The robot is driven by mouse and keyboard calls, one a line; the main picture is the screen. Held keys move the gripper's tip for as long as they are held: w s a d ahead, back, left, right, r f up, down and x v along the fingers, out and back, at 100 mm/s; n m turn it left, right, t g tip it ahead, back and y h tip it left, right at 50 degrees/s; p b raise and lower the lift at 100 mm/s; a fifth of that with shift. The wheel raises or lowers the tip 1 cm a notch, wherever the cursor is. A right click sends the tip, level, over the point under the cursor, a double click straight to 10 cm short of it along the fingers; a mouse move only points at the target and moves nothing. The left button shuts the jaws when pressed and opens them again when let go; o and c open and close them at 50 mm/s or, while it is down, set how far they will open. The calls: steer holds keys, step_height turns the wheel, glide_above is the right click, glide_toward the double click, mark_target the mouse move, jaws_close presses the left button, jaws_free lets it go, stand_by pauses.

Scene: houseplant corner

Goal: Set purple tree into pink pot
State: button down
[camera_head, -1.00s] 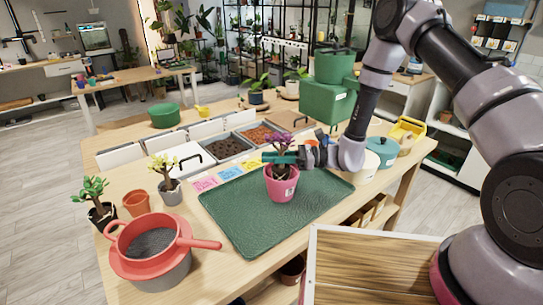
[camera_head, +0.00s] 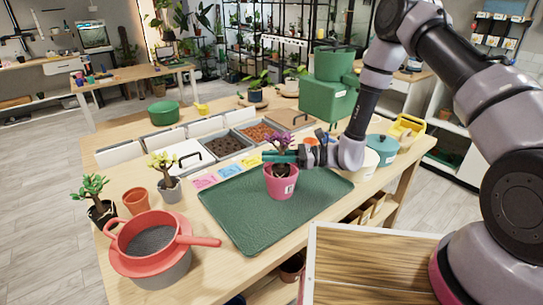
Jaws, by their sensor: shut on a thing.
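The purple tree (camera_head: 283,140) stands upright with its lower trunk inside the pink pot (camera_head: 281,184). The pink pot stands on the green tray (camera_head: 240,226), toward its far side. My gripper (camera_head: 281,157) reaches in from the right, level with the trunk just above the pot's rim, and is shut on the purple tree. The teal fingers cover part of the trunk. Whether the tree's base touches the pot's bottom cannot be told from here.
Left of the tray stand a red sieve on a pot (camera_head: 150,241), a terracotta pot (camera_head: 136,201), a yellow-flowered plant (camera_head: 164,168) and a green plant (camera_head: 93,196). Soil bins (camera_head: 226,146) lie behind. A teal pot (camera_head: 382,149) stands right. The tray's front is clear.

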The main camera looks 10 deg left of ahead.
steer(key=c, duration=0.7)
jaws_free()
steer(key=w+d, duration=0.2)
steer(key=d, duration=0.8)
steer(key=s+d+r+n+g+h, duration=0.15)
steer(key=d+r+n+h, duration=0.25)
steer(key=r, duration=0.5)
steer(key=s+d+r+n+h, duration=0.25)
steer(key=d+r+n, duration=0.2)
steer(key=r, duration=0.45)
steer(key=s+d+r+n+t+h, duration=0.1)
steer(key=s+d+r+t+h, duration=0.2)
steer(key=d+r, duration=0.3)
steer(key=s+d+r+n+t+h, duration=0.1)
steer(key=s+d+r+t+h, duration=0.2)
steer(key=d+r+t, duration=0.2)
steer(key=s+d+r+n+t+h, duration=0.1)
steer(key=s+d+r+t+h, duration=0.2)
steer(key=d+r, duration=0.4)
steer(key=shift+s+d+r+t, duration=0.15)
steer(key=shift+s+d+t, duration=0.1)
steer(key=shift+s+t, duration=0.25)
